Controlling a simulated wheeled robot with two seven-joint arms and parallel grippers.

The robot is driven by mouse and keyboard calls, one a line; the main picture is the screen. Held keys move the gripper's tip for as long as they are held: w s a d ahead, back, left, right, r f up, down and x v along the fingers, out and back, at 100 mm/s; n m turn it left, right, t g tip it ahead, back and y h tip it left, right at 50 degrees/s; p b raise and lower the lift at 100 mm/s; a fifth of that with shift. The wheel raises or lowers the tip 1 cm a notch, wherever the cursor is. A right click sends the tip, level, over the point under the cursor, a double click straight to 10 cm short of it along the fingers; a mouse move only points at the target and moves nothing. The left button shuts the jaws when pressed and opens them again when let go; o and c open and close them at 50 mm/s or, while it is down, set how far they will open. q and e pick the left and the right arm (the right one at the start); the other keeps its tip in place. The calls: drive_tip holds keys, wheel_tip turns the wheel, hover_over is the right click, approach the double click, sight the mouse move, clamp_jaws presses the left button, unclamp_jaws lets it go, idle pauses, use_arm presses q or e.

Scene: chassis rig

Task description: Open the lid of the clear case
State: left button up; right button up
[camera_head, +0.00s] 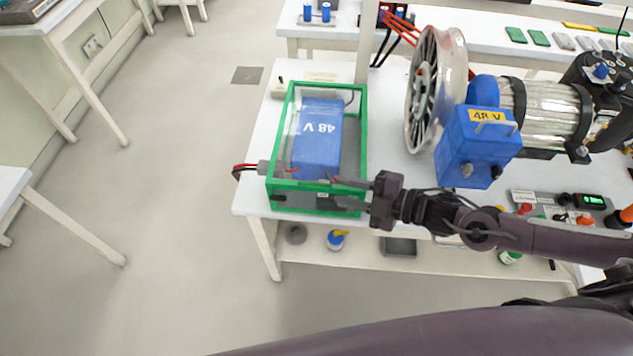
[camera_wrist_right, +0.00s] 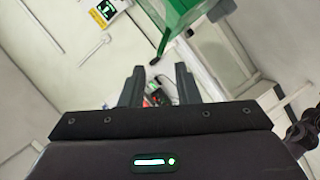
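The clear case (camera_head: 353,150) has green edges and stands on the white bench. Its lid (camera_head: 288,118) looks shut, lying flat on top. A blue 48 V battery (camera_head: 318,140) shows through it. My right gripper (camera_head: 338,192) is at the front right side of the case, its fingers pointing left across the front edge. Whether they touch the case I cannot tell. In the right wrist view the two fingers (camera_wrist_right: 158,80) are apart with nothing between them, and a green part of the case (camera_wrist_right: 182,22) is beyond them. My left gripper is not in view.
The white bench (camera_head: 258,150) also holds a silver wheel (camera_head: 436,90) and a motor with a blue 48 V box (camera_head: 478,145), right of the case. Red and black leads (camera_head: 245,167) leave the case's left side. The floor (camera_head: 170,200) on the left is clear.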

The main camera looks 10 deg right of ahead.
sight(316, 185)
drive_tip(key=p+x, duration=0.1)
drive_tip(key=x, duration=0.5)
drive_tip(key=shift+w+a+r, duration=0.1)
drive_tip(key=shift+w+a, duration=0.15)
drive_tip(key=shift+a, duration=0.1)
drive_tip(key=shift+w+a+f, duration=0.2)
drive_tip(key=shift+w+a, duration=0.05)
drive_tip(key=shift+a, duration=0.1)
clamp_jaws()
